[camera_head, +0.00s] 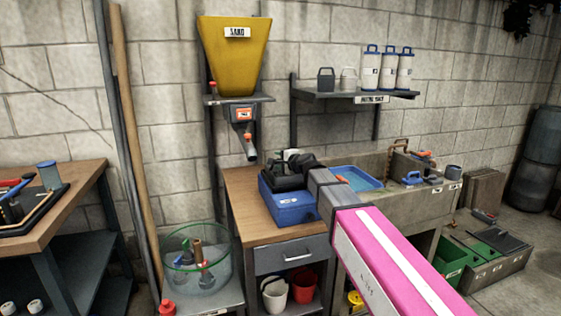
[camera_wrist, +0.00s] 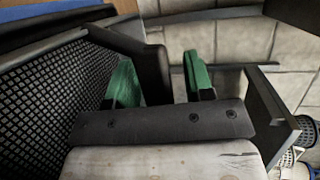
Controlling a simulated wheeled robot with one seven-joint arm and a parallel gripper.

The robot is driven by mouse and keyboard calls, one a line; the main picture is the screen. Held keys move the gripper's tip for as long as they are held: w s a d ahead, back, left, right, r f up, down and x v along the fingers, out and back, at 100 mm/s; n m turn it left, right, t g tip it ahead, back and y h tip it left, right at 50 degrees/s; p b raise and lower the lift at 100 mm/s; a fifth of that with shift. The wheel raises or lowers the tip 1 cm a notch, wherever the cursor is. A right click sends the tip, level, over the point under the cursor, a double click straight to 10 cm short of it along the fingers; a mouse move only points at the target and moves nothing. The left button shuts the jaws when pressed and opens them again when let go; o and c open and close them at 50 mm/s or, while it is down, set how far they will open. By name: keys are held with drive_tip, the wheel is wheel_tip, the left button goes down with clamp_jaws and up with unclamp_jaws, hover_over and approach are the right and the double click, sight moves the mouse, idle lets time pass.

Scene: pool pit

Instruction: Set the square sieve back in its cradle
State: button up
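A dark mesh panel, apparently the square sieve (camera_wrist: 40,95), fills the left of the wrist view, tilted, with a dark frame along its edge. A dark curved piece (camera_wrist: 153,70), which looks like its handle, lies between my green fingertips. My gripper (camera_wrist: 158,78) is open; a gap shows between that piece and the right finger. In the head view my gripper (camera_head: 285,176) is above the blue box (camera_head: 293,210) on the wooden bench, among dark shapes. I cannot separate the sieve from the gripper there, and cannot make out the cradle.
A yellow sand hopper (camera_head: 233,55) with a spout hangs over the bench's left edge. A shelf (camera_head: 350,94) with containers is on the wall behind. A stone sink (camera_head: 405,205) with a blue basin (camera_head: 358,178) stands at right. A glass tub (camera_head: 195,268) is lower left.

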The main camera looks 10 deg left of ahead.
drive_tip(key=shift+r, duration=0.15)
drive_tip(key=v, duration=1.2)
drive_tip(key=shift+s+a, duration=0.1)
